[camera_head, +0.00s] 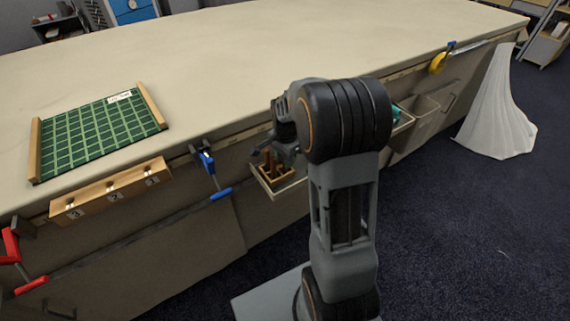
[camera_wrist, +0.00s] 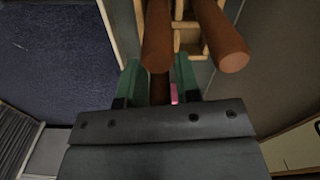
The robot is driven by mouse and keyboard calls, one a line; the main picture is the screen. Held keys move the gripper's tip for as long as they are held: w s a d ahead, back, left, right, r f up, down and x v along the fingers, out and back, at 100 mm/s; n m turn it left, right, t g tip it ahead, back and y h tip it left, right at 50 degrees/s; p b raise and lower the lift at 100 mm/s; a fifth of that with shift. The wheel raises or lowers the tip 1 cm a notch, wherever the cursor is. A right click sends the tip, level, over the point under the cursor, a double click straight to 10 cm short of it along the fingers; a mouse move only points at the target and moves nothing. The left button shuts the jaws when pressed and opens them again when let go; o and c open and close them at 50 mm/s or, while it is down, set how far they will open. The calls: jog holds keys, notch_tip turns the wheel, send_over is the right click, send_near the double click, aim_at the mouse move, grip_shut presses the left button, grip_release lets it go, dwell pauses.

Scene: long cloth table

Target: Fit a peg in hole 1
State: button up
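A wooden block (camera_head: 110,190) with labels 3, 2 and 1 from left to right is fixed along the table's front edge. Label 1 (camera_head: 153,180) is at its right end. Brown pegs (camera_head: 268,161) stand in a small wooden holder (camera_head: 284,181) on a shelf at the table's front. My gripper (camera_head: 285,133) is over this holder, partly hidden by my arm. In the wrist view, my gripper (camera_wrist: 161,82) has its green fingers apart, with a brown peg (camera_wrist: 160,89) between them and gaps seemingly beside it. Two more pegs (camera_wrist: 157,35) (camera_wrist: 222,42) rise close in front.
A green checked mat (camera_head: 95,132) with wooden end bars lies on the table (camera_head: 260,45). A blue clamp (camera_head: 207,162) hangs between block and holder. A red clamp (camera_head: 12,245) is at the left. A grey bin (camera_head: 415,125) hangs right of my arm.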

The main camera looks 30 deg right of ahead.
grip_shut()
